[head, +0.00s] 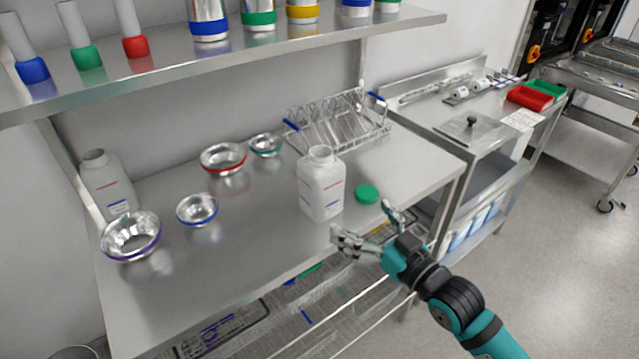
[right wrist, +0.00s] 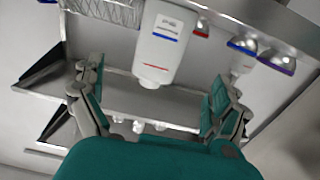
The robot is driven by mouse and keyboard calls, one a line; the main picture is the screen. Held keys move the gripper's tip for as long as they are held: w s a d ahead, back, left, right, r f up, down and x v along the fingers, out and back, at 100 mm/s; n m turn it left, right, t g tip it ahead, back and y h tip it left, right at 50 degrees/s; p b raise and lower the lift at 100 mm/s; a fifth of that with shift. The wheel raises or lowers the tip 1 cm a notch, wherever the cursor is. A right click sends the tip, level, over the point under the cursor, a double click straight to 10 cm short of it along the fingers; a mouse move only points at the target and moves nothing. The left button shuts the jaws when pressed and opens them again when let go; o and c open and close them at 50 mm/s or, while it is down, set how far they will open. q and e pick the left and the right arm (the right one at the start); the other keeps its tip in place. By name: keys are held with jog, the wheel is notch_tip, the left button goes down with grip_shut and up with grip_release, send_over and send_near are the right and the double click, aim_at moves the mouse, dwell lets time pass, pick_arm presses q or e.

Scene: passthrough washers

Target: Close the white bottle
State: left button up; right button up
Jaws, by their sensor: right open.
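A white bottle (head: 321,186) with red and blue label lines stands upright on the steel table, its mouth uncapped. A green cap (head: 367,193) lies on the table just right of the bottle. My right gripper (head: 362,221) is open and empty at the table's front edge, in front of the bottle and cap and apart from both. In the right wrist view the bottle (right wrist: 163,45) appears upside down beyond the spread fingers (right wrist: 155,80). The cap cannot be made out there. My left gripper is not in view.
A second white bottle (head: 108,186) stands at the table's left end. Several metal bowls (head: 198,210) sit left of centre. A wire rack (head: 340,122) stands behind the bottle. A shelf (head: 230,65) with containers hangs above. The table's front middle is clear.

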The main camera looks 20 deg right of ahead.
jog(key=shift+c, duration=0.3)
